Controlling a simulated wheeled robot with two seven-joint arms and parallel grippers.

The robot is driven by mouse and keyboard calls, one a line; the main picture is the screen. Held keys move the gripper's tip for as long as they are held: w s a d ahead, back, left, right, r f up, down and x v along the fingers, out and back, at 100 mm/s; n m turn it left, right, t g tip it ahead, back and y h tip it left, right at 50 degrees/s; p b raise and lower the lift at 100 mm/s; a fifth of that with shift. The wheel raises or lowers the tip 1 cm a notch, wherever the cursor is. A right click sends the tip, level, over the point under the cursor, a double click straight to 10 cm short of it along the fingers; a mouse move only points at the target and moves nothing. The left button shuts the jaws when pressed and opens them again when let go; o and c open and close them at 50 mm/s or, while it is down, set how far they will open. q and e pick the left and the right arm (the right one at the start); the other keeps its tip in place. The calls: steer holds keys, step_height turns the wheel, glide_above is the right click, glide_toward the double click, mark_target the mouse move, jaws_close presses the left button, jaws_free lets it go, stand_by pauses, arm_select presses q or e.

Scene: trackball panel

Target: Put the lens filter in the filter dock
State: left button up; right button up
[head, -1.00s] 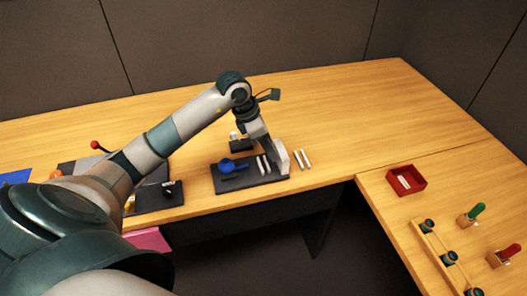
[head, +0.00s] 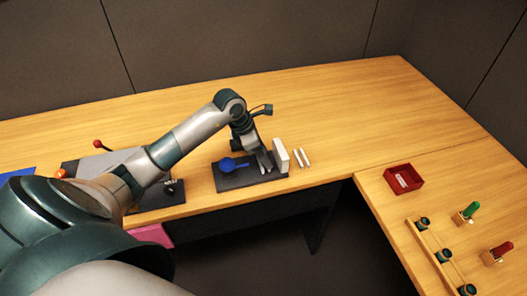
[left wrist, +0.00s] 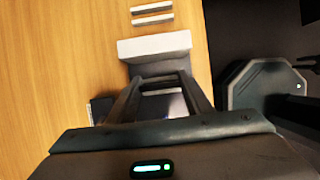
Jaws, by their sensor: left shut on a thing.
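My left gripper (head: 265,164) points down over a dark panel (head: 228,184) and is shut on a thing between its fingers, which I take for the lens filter. In the left wrist view a pale-edged violet-grey surface shows between the fingers (left wrist: 160,84), but the filter's outline is mostly hidden. A white upright block (head: 281,153) stands at the panel's right end, just right of the fingers. It also shows past the fingertips in the left wrist view (left wrist: 155,46). I cannot tell which part is the filter dock.
Two white strips (head: 302,157) lie right of the block. A red tray (head: 404,179) and green and red handled pieces stand on the right table.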

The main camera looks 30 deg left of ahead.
arm_select(q)
steer(key=shift+f, duration=0.2)
steer(key=o, duration=1)
steer(key=shift+r, duration=0.2)
steer(key=shift+a+r, duration=0.1)
steer(key=shift+r, duration=0.05)
steer(key=shift+b+v, duration=1.6)
steer(key=shift+v, duration=4.25)
